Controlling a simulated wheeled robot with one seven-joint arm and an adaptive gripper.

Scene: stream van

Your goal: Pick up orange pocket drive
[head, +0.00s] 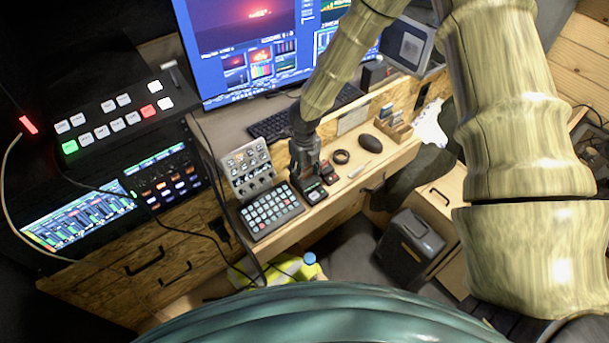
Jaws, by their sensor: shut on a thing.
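My gripper (308,184) points down at the front edge of the wooden desk, just right of a grey keypad. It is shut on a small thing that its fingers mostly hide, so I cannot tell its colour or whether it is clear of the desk. A small dark block with a pale label (314,196) shows at the fingertips. A small red-orange and black item (328,173) lies close to the right of the gripper. I cannot tell for sure whether this is the orange pocket drive.
The button keypad (270,212) and a tilted knob panel (247,168) stand left of my gripper. A dark ring (342,157), a black mouse (370,144) and a wooden organizer (394,126) lie to the right. A keyboard (272,126) and a monitor (262,45) are behind.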

